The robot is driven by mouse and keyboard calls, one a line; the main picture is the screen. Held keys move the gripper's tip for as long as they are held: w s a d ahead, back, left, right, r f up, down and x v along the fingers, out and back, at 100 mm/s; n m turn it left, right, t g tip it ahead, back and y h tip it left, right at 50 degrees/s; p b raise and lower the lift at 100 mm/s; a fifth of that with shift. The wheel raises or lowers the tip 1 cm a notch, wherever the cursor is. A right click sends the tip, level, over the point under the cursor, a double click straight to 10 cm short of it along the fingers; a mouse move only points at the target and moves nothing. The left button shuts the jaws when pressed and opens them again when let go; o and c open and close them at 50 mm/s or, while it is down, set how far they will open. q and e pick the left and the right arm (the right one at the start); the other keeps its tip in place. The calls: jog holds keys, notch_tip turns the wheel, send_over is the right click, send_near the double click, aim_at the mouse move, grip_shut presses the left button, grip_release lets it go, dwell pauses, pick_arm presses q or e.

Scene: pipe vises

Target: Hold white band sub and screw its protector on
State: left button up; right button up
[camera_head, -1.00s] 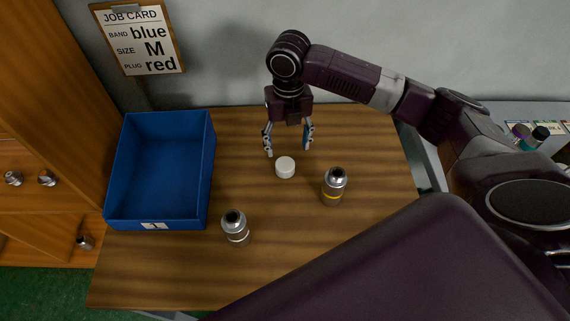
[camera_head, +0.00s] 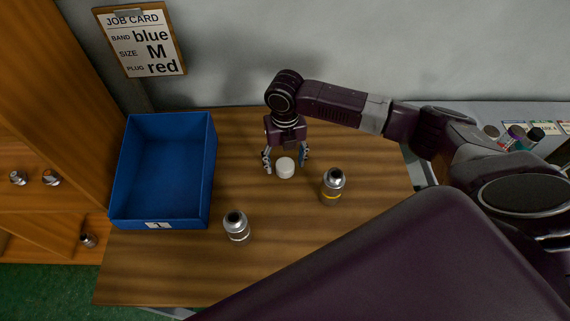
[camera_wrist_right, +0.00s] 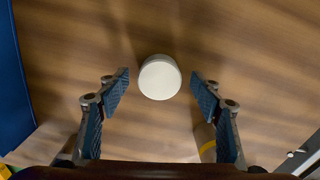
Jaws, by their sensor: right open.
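The white band sub (camera_head: 237,227) is a grey metal cylinder with a pale ring, upright at the front of the wooden table. The protector looks to be the white round cap (camera_head: 285,168), lying on the table; it also shows in the right wrist view (camera_wrist_right: 160,77). My right gripper (camera_head: 286,164) is open above the cap, its fingers on either side and apart from it. In the right wrist view the cap sits between and just ahead of the open fingertips (camera_wrist_right: 160,80). My left gripper is not in view.
A yellow-banded sub (camera_head: 333,185) stands upright right of the cap, close to my right finger in the wrist view. A blue bin (camera_head: 210,190) stands at the table's left. A job card (camera_head: 142,40) hangs behind.

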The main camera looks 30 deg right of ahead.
aim_at(285, 164)
jog(key=shift+c, duration=0.3)
jog(key=c, duration=1)
jog(key=shift+r, duration=0.2)
jog(key=shift+r+b, duration=1.6)
jog(key=shift+r, duration=8.25)
